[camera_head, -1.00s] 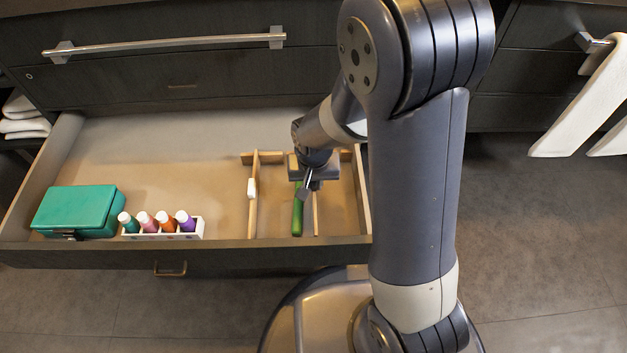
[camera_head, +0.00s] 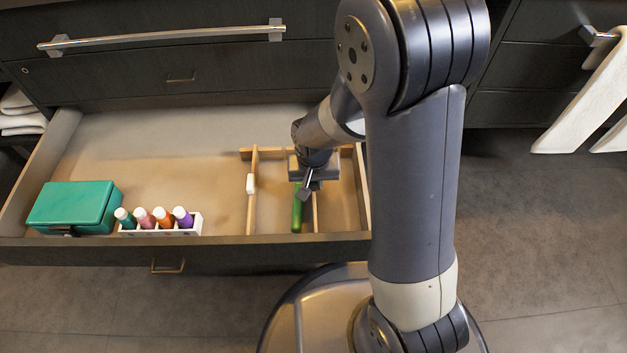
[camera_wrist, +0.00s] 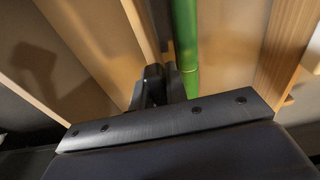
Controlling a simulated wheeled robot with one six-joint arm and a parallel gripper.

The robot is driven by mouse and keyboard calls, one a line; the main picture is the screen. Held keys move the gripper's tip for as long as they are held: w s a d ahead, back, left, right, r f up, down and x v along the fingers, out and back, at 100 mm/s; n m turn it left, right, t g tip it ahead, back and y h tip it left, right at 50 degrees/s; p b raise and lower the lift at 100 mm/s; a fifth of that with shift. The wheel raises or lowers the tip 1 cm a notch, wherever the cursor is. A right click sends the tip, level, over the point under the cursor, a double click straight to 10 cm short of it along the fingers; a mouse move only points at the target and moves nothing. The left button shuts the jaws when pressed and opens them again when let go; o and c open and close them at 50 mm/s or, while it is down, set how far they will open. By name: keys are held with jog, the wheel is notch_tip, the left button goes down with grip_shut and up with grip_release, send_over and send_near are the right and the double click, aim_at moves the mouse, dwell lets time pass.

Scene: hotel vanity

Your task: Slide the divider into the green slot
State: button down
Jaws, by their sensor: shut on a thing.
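A thin wooden divider (camera_head: 315,212) stands in the right part of the open drawer and also shows in the wrist view (camera_wrist: 143,28). My gripper (camera_head: 306,188) is over it, and in the wrist view my dark fingers (camera_wrist: 157,85) are shut at its edge. A long green strip (camera_head: 297,212) lies close beside this divider. It looks rounded, like a rod, in the wrist view (camera_wrist: 185,45). A second wooden divider (camera_head: 252,210) with a white clip (camera_head: 250,184) stands further left. No green-marked slot is clearly seen; my gripper hides part of this area.
A wooden crosspiece (camera_head: 270,153) runs behind the dividers. The open drawer (camera_head: 215,244) also holds a teal box (camera_head: 75,205) and a white rack (camera_head: 193,224) with several colored bottles. The drawer floor behind these is clear. A white towel (camera_head: 585,105) hangs at the right.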

jog(key=shift+f, duration=0.1)
jog(key=c, duration=1.3)
grip_release()
jog(key=r+p, duration=0.1)
jog(key=r, duration=0.2)
jog(key=s+r+p, duration=0.1)
jog(key=r+p, duration=0.1)
jog(key=r, duration=0.2)
jog(key=r+p, duration=0.2)
jog(key=r, duration=0.1)
jog(key=shift+s+r, duration=0.15)
jog(key=shift+r, duration=0.25)
jog(key=shift+f, duration=0.15)
jog(key=f+b, duration=0.1)
jog(key=f, duration=0.2)
jog(key=f+b, duration=0.2)
jog(key=f, duration=0.2)
jog(key=w+f+b, duration=0.1)
jog(key=f+b, duration=0.1)
jog(key=f, duration=0.1)
jog(key=shift+w+f, duration=0.1)
jog(key=shift+f, duration=0.2)
jog(key=shift+r+p, duration=0.4)
jog(key=shift+r, duration=0.15)
jog(key=shift+r, duration=0.1)
